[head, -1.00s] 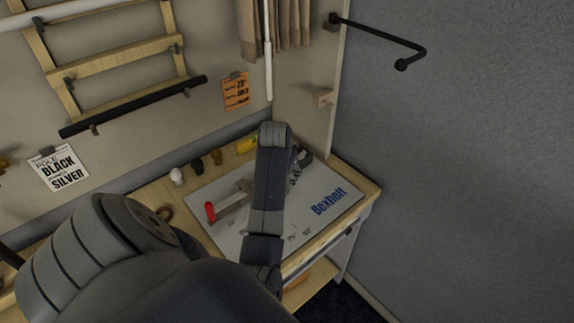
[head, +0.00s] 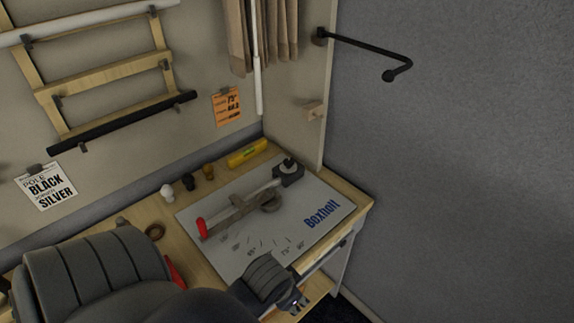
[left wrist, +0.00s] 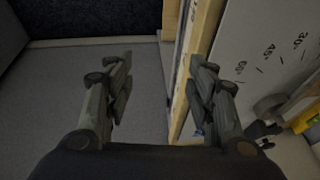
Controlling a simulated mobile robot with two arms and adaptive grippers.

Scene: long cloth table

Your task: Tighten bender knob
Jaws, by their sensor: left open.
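The bender (head: 238,212) lies on a grey plate (head: 320,185) marked with angles and lettering. It has a red-tipped handle (head: 202,229), a metal bar, a round part (head: 270,201) and a dark block with a knob-like top (head: 288,168) at the back. My left gripper (head: 296,305) is low by the table's front edge, in front of the plate and clear of the bender. In the left wrist view the left gripper's fingers (left wrist: 162,88) are apart with nothing between them. The plate's angle marks and part of the bender (left wrist: 268,108) show at the right there. My right gripper is not seen.
A yellow level (head: 248,153) and several small knobs (head: 188,182) line the back of the wooden table. A brown ring (head: 155,232) lies at the left. A black bent rod (head: 365,43) sticks out from the wall. The floor in front is clear.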

